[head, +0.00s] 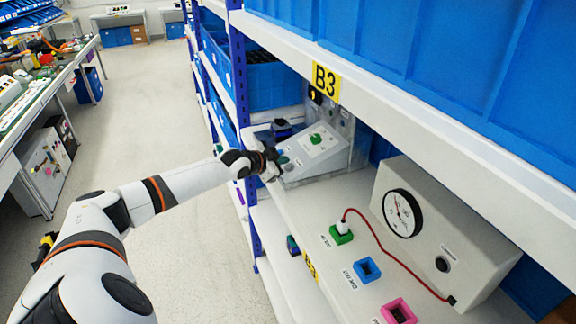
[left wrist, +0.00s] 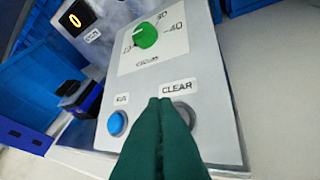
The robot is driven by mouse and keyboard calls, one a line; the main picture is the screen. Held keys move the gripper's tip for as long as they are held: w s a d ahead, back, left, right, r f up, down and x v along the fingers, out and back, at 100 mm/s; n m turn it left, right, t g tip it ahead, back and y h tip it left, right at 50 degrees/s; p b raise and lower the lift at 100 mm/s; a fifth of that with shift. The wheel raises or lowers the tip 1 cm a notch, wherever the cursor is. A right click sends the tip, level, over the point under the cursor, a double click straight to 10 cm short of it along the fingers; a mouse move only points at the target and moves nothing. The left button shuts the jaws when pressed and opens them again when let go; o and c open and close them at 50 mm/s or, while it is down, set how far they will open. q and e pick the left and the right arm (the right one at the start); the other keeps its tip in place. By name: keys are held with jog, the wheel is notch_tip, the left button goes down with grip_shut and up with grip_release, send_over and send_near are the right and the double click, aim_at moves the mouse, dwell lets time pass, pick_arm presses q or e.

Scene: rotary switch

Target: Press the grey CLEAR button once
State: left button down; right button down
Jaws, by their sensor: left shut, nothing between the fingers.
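The control box (head: 318,155) with a sloped grey panel stands on the shelf. In the left wrist view its panel (left wrist: 205,65) carries a CLEAR label (left wrist: 177,87), with the grey CLEAR button (left wrist: 189,115) below it. The button is partly hidden behind my fingers; I cannot tell if they touch it. A blue button (left wrist: 117,123) sits to the left and a green knob (left wrist: 145,35) above. My left gripper (head: 273,165) is shut and empty at the panel's lower left. Its dark green fingertips (left wrist: 160,102) show just below the CLEAR label. My right gripper is out of view.
To the right on the shelf are a gauge box (head: 440,235), a red cable (head: 385,244) and green (head: 341,236), blue (head: 367,270) and pink (head: 398,312) sockets. A blue shelf post (head: 239,75) stands left of the control box.

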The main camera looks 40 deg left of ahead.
pick_arm(q)
jog(key=r+p, duration=0.1)
jog(key=s+r+p, duration=0.1)
jog(key=r+p, duration=0.1)
jog(key=a+r+p, duration=0.1)
jog(key=shift+s+r, duration=0.35)
dwell(0.3)
jog(key=shift+f, duration=0.1)
dwell(0.5)
